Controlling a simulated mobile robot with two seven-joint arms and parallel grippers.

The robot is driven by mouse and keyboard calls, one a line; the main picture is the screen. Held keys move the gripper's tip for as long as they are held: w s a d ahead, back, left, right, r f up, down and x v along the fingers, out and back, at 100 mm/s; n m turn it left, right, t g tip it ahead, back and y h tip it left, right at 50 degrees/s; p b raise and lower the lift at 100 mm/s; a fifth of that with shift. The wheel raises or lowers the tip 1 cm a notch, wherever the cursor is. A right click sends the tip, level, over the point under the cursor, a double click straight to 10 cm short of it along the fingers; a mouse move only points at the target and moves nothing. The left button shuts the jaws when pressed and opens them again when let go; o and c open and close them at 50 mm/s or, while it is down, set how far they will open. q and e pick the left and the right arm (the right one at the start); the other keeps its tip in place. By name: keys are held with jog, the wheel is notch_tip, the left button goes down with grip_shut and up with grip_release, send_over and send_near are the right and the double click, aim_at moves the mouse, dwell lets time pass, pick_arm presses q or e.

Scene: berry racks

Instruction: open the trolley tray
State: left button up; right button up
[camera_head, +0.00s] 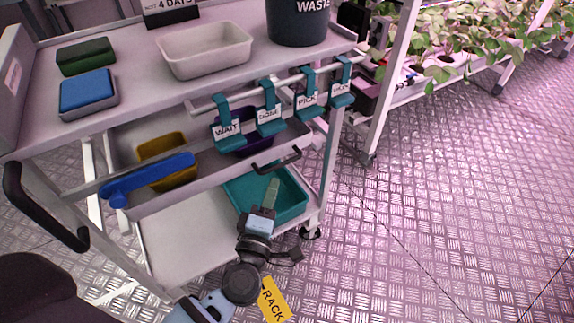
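The trolley tray (222,177) is the grey middle tray below the trolley top, with a black handle (278,160) on its front wall. A yellow bin (176,143) and a purple bin (250,145) show inside it. I cannot tell how far out it stands. My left gripper (271,192) is below and a little left of the handle, in front of the teal crate on the lower shelf. It appears apart from the handle. Its fingers overlap in this view, so their opening is unclear. My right gripper is not in view.
Teal hanging tags (227,131) hang from a rail above the tray. A long blue object (147,180) lies across the tray's left front. The teal crate (289,194) stands below. A yellow RACK tag (275,299) is near my arm. The floor at right is clear.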

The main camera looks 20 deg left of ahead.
aim_at(281, 163)
pick_arm(q)
jog(key=w, duration=0.5)
jog(key=w+a+r+b, duration=0.1)
jog(key=w, duration=0.1)
jog(key=shift+w, duration=0.3)
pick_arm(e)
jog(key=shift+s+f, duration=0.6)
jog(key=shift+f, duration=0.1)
pick_arm(q)
jog(key=shift+c, duration=0.2)
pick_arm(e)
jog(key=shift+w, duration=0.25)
pick_arm(q)
grip_shut()
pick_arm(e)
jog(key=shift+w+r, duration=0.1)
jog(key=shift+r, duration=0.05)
